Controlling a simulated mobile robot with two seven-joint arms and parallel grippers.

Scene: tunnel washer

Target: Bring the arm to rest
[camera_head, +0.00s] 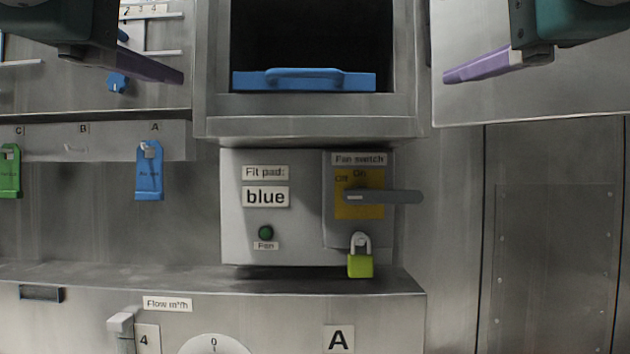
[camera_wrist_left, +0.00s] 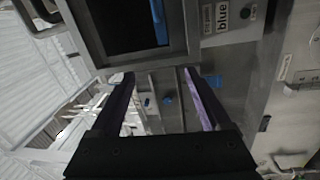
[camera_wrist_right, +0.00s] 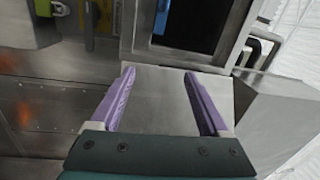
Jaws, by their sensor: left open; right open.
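My left gripper (camera_head: 150,68) comes in at the top left of the head view, in front of the upper left panel. In the left wrist view its two fingers (camera_wrist_left: 160,98) stand apart with nothing between them. My right gripper (camera_head: 490,66) is at the top right of the head view, in front of a plain metal panel. In the right wrist view its purple fingers (camera_wrist_right: 160,98) are spread and empty. Neither gripper appears to touch anything.
A blue pad (camera_head: 304,81) sits in the dark opening between the grippers. Below are a fan switch (camera_head: 385,196), a green padlock (camera_head: 360,265) and a "blue" label (camera_head: 265,196). A blue tag (camera_head: 149,172) hangs at hook A, a green tag (camera_head: 9,170) at C. Hook B (camera_head: 76,148) is empty.

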